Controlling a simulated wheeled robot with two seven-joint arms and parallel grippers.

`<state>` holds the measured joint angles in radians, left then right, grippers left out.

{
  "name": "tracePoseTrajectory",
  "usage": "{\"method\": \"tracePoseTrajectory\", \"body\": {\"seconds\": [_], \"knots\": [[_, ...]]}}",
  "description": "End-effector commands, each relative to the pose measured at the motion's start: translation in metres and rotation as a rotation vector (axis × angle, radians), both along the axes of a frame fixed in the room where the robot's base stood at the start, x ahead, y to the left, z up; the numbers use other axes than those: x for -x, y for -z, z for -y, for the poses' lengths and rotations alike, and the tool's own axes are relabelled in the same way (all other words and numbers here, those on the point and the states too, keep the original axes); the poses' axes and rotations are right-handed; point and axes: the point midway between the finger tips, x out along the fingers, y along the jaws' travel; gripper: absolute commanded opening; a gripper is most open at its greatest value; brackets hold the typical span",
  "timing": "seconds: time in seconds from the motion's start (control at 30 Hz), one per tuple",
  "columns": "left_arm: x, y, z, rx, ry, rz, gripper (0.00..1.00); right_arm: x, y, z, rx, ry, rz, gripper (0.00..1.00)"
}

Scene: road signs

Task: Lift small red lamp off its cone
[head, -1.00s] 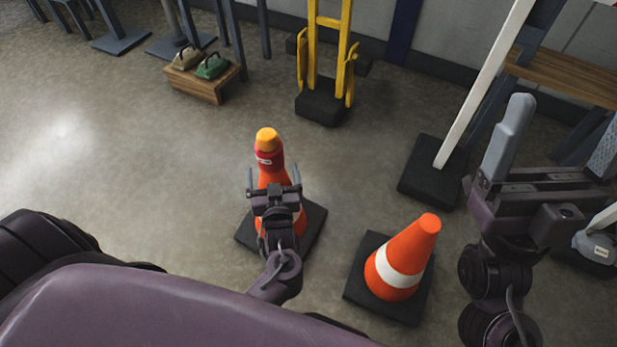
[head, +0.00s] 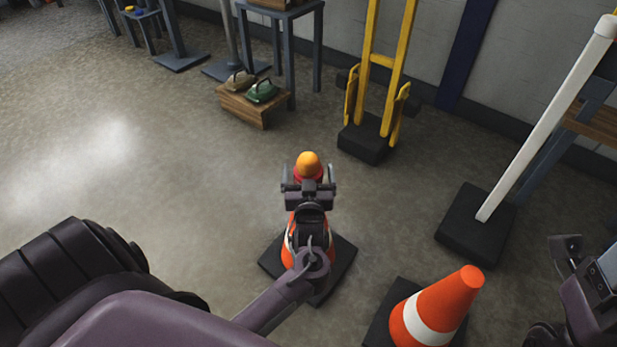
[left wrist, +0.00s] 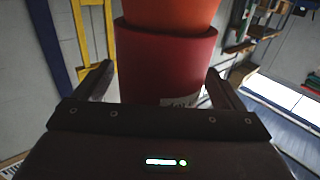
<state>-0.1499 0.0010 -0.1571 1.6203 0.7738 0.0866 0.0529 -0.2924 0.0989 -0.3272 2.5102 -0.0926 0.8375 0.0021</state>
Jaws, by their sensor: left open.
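The small lamp (head: 308,162) has an orange dome on a red body and stands upright on top of an orange and white cone (head: 287,255) with a black base. My left gripper (head: 308,184) is in front of the lamp, open, with a finger on each side of its red body. In the left wrist view, the red body (left wrist: 165,65) with a pale label fills the space between the open fingers; contact cannot be told. My left wrist hides much of the cone. My right gripper (head: 588,262) is at the right edge, partly cut off.
A second orange and white cone (head: 437,310) with nothing on top stands to the right. A white post on a black base (head: 477,226) is behind it. Floor at left is clear.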

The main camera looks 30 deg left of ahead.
Motion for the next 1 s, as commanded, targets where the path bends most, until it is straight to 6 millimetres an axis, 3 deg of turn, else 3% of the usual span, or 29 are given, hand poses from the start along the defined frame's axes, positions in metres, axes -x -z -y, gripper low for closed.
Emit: {"method": "tracePoseTrajectory", "body": {"seconds": [0.07, 0.5, 0.8, 1.0], "knots": [[0.0, 0.0, 0.0, 0.001, 0.0, -0.001, 0.91, 0.0, 0.0, 0.0, 0.0, 0.0, 0.0, 0.87], [0.001, 0.0, 0.001, 0.001, 0.001, -0.001, 0.35, 0.0, 0.0, 0.0, 0.0, 0.001, 0.0, 0.87], [0.0, -0.003, 0.001, 0.001, 0.001, 0.002, 0.34, 0.0, -0.002, 0.0, -0.001, 0.001, 0.0, 0.87], [0.0, -0.021, 0.001, 0.001, 0.0, 0.003, 0.34, 0.0, -0.01, 0.0, -0.002, 0.001, -0.001, 0.87]]}}
